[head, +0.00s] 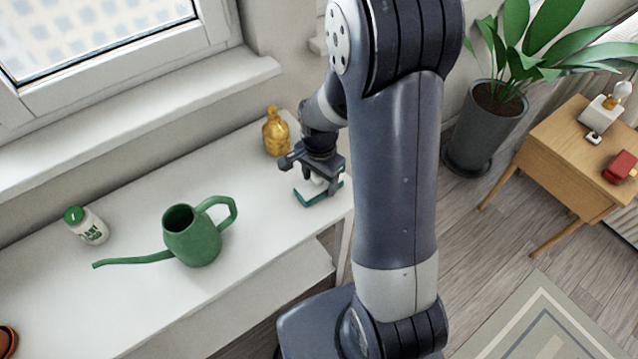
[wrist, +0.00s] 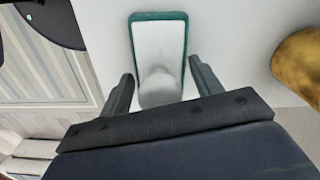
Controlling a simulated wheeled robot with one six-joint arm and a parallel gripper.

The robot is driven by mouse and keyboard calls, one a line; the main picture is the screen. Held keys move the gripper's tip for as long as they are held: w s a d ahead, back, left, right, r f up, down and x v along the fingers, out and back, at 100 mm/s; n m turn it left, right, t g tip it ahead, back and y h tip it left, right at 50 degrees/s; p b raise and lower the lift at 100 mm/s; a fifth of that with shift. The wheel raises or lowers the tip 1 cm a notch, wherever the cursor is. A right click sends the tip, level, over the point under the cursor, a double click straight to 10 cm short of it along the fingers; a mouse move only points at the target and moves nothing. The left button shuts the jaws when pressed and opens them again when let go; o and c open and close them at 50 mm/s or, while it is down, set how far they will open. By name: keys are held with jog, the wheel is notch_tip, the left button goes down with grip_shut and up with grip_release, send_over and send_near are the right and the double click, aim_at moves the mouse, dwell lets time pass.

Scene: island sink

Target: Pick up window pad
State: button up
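The window pad (head: 312,198) has a green rim and lies on the white bench top near its right end. In the wrist view the pad (wrist: 158,38) shows a white face with a pale rounded knob toward my gripper. My gripper (head: 316,178) is over the pad and hides part of it. In the wrist view the two fingers of my gripper (wrist: 161,69) are spread on either side of the knob, with a visible gap on each side. Whether the fingertips are level with the knob is hard to tell.
An amber bottle (head: 276,132) stands close behind my gripper, and shows at the right of the wrist view (wrist: 300,66). A green watering can (head: 192,240) and a white jar with green lid (head: 88,226) stand farther left on the bench (head: 130,200). The window sill (head: 150,115) runs behind.

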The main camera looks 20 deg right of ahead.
jog(key=c, duration=0.5)
jog(key=shift+o, duration=0.2)
jog(key=shift+r, duration=0.1)
notch_tip(320, 180, up, 10)
jog(key=shift+f+p, duration=0.1)
jog(key=shift+p, duration=0.2)
